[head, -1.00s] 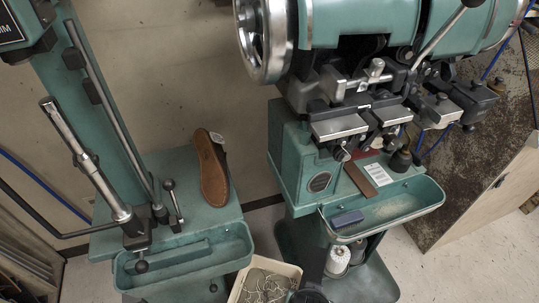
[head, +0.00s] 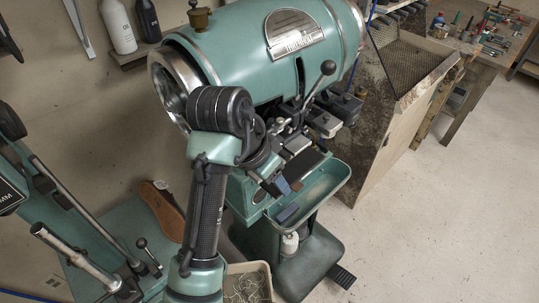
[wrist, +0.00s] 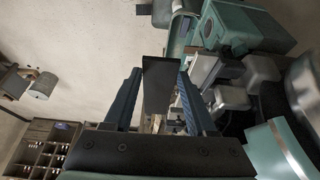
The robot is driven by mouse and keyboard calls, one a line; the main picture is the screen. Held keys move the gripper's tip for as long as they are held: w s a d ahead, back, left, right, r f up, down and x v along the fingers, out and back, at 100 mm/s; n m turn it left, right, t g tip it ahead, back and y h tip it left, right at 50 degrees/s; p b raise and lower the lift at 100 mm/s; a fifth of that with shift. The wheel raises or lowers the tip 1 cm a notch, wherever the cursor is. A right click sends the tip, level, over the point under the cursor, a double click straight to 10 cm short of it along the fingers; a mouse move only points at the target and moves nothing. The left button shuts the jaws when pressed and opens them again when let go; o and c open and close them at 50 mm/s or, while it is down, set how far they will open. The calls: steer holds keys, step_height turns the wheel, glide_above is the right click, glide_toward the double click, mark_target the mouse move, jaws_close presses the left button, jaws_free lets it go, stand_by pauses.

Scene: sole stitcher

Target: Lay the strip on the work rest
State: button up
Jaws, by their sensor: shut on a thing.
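My gripper (wrist: 159,76) is shut on a dark flat strip (wrist: 158,92), which stands out between the two blue fingers in the wrist view. In the head view my gripper (head: 282,186) is at the front of the green stitching machine, above its tray, and the strip is hard to make out there. The work rest seems to be among the grey metal blocks (head: 297,145) on the machine's front, partly hidden by my arm. In the wrist view, metal blocks (wrist: 231,98) lie to the right of the strip, apart from it in the picture.
A green tray (head: 330,184) with a blue block (head: 288,213) in it is below my gripper. A lever with a black knob (head: 328,67) rises above the blocks. A bin (head: 262,268) is below.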

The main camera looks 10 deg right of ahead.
steer(key=shift+a+r, duration=0.25)
steer(key=shift+r, duration=0.15)
steer(key=shift+w+a+f+b, duration=0.25)
steer(key=shift+w+f+b, duration=0.1)
steer(key=shift+w+b, duration=0.1)
steer(key=shift+w+a+f+b, duration=0.85)
steer(key=shift+w+f+b, duration=0.2)
steer(key=shift+w, duration=0.1)
steer(key=shift+w+a+f+b, duration=0.8)
steer(key=shift+w+f+b, duration=0.1)
steer(key=shift+w+b, duration=0.2)
steer(key=shift+s+f, duration=0.1)
steer(key=shift+f, duration=0.05)
steer(key=o, duration=1.2)
steer(key=shift+s, duration=0.1)
